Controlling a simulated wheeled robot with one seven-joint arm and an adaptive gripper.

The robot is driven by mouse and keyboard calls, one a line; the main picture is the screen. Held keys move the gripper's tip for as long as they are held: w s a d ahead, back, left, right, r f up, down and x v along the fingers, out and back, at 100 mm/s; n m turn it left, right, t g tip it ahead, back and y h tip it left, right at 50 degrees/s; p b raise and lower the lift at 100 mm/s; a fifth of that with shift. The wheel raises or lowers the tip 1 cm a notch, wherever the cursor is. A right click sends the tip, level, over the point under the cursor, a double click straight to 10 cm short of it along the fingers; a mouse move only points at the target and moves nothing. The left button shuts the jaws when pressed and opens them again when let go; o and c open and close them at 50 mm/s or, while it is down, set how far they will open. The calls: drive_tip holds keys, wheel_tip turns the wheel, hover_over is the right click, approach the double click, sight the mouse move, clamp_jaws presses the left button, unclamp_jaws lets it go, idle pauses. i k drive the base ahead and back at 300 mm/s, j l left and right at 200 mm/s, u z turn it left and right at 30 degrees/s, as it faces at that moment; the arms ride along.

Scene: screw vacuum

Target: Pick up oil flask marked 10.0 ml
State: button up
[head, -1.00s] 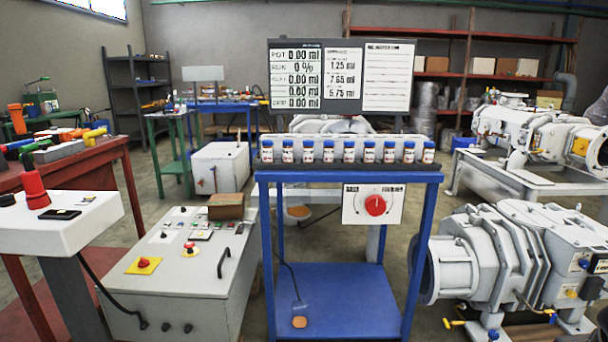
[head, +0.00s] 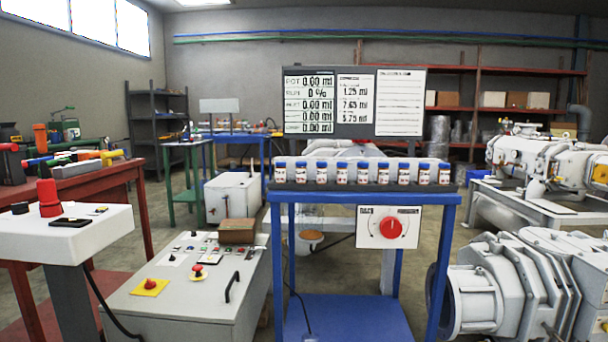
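A row of several small flasks with blue caps and pale labels (head: 362,173) stands upright on the dark top of a blue stand (head: 368,197). The label writing is too small to read, so I cannot tell which flask is marked 10.0 ml. A display board (head: 354,101) above the row shows 0.00 ml readings and the values 1.25, 7.65 and what looks like 5.75 ml. My gripper is not in view.
A red knob (head: 391,228) on a white panel hangs under the stand's top. A grey control cabinet (head: 190,290) stands to the left, and a white console (head: 65,232) further left. Large grey pumps (head: 510,280) stand to the right. Some floor shows between these.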

sight(383, 171)
drive_tip(key=i+j, duration=0.35)
drive_tip(key=i+u, duration=0.1)
drive_tip(key=i, duration=0.35)
drive_tip(key=i+l+u, duration=0.15)
drive_tip(key=i, duration=0.3)
drive_tip(key=i+l, duration=0.1)
drive_tip(key=l, duration=0.4)
drive_tip(key=i+l+u, duration=0.15)
drive_tip(key=l, duration=0.4)
drive_tip(key=i+l, duration=0.1)
drive_tip(key=l, duration=0.7)
drive_tip(key=k+l+u, duration=0.1)
drive_tip(key=l, duration=0.25)
drive_tip(key=l+u, duration=0.25)
drive_tip(key=l, duration=0.25)
drive_tip(key=l+u, duration=0.25)
drive_tip(key=l, duration=0.25)
drive_tip(key=j+z, duration=0.1)
drive_tip(key=j, duration=0.1)
